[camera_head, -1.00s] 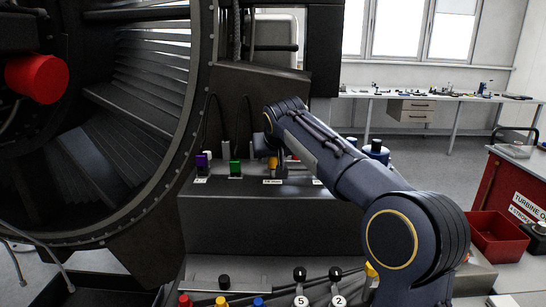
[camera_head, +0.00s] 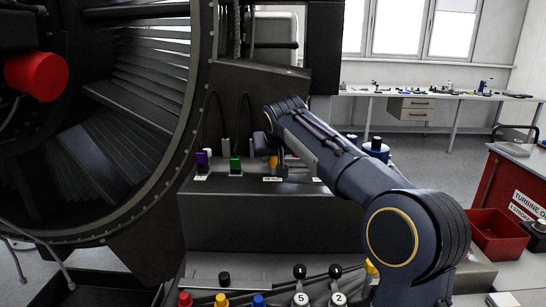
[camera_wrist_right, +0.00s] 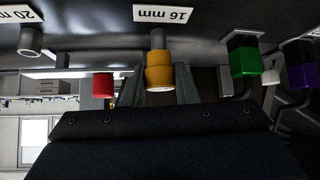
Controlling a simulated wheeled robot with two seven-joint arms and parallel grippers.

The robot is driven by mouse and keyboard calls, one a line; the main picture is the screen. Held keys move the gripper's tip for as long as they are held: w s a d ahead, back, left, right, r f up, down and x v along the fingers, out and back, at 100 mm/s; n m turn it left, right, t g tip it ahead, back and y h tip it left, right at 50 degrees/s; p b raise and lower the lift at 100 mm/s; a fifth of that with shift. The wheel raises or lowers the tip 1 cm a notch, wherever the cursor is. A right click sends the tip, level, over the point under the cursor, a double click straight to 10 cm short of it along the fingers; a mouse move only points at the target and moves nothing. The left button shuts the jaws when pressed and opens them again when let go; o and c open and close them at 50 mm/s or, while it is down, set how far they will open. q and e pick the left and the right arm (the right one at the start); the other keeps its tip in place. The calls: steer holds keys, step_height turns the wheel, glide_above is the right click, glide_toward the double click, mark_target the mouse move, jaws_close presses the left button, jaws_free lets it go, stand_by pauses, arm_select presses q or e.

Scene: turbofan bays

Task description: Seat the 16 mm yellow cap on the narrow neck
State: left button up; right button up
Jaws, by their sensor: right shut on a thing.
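The yellow cap (camera_wrist_right: 158,72) is a stepped cylinder at the grey narrow neck (camera_wrist_right: 157,39) beside the "16 mm" label (camera_wrist_right: 163,14) in the wrist view, which is upside down. The cap lines up with the neck and meets it; how deep the neck goes inside is hidden. My right gripper (camera_wrist_right: 158,88) is shut on the cap, one finger on each side. In the head view the cap (camera_head: 273,162) shows small beside my right wrist, which hides part of it. My left gripper is not in view.
A green cap (camera_head: 235,164) and a purple cap (camera_head: 201,158) stand on the same dark ledge. The wrist view also shows a bare neck (camera_wrist_right: 30,42) by the "20 mm" label and a red cap (camera_wrist_right: 103,85). The large engine ring (camera_head: 205,100) rises at the left.

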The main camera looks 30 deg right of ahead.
steer(key=shift+r+p, duration=0.6)
steer(key=shift+r, duration=0.2)
stand_by(1.4)
steer(key=shift+f+b, duration=0.75)
steer(key=shift+f, duration=0.6)
steer(key=o, duration=1)
steer(key=shift+r, duration=0.1)
steer(key=shift+s+r, duration=0.1)
steer(key=shift+s+r, duration=0.25)
steer(key=v, duration=0.7)
steer(key=shift+a, duration=0.3)
